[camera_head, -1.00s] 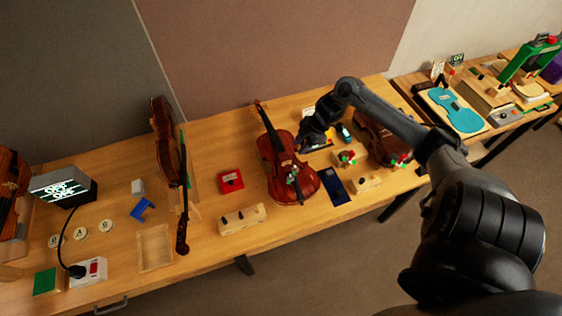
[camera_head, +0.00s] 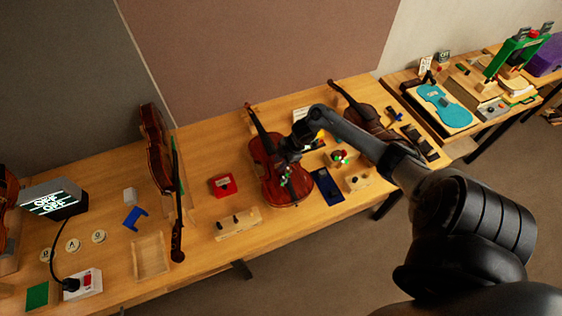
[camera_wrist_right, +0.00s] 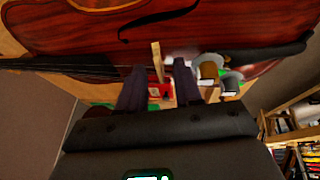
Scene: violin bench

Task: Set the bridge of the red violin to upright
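The red violin (camera_head: 266,148) lies face up on the bench in the middle of the head view, its neck toward the wall. My right gripper (camera_head: 287,158) is over the violin's body and hides part of its top. In the right wrist view, the violin's dark red top (camera_wrist_right: 85,34) fills the upper part. A pale wooden piece, seemingly the bridge (camera_wrist_right: 156,54), shows between the two dark fingers of my right gripper (camera_wrist_right: 160,72). The fingers are apart, with gaps beside the piece. I cannot tell its exact tilt. My left gripper is not in view.
A red box (camera_head: 222,186) and a wooden block with dark knobs (camera_head: 238,224) stand left of the violin. A dark blue mat (camera_head: 327,186) lies right of it. Another violin (camera_head: 157,150) stands to the left, and a darker one (camera_head: 360,112) lies to the right.

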